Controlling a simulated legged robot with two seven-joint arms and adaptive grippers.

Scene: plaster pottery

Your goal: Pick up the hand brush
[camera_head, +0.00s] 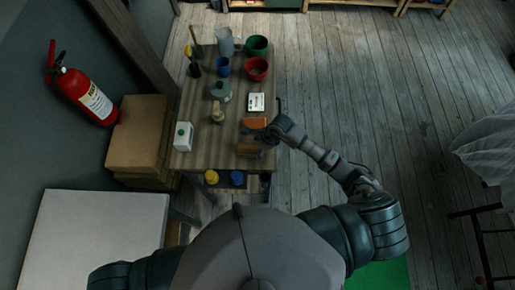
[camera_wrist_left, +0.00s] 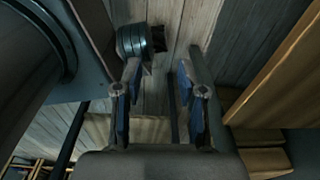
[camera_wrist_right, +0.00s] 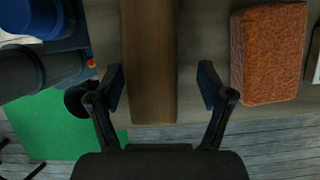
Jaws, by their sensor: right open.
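A long brown wooden block, which looks like the hand brush (camera_head: 248,150), lies near the table's front right edge. In the right wrist view the brush (camera_wrist_right: 149,50) runs up from between the fingers, and no bristles show. My right gripper (camera_head: 270,138) is at the table's right edge beside it. In its wrist view the right gripper (camera_wrist_right: 162,82) is open, one finger on each side of the brush with gaps; contact does not show. My left gripper (camera_wrist_left: 158,75) is open and empty in its wrist view; the head view does not show it.
An orange-brown sponge-like block (camera_wrist_right: 268,55) lies close beside the brush. The wooden table (camera_head: 205,155) also holds a white box (camera_head: 183,137), a green bowl (camera_head: 257,46), a red bowl (camera_head: 256,68) and a blue cup (camera_head: 223,66).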

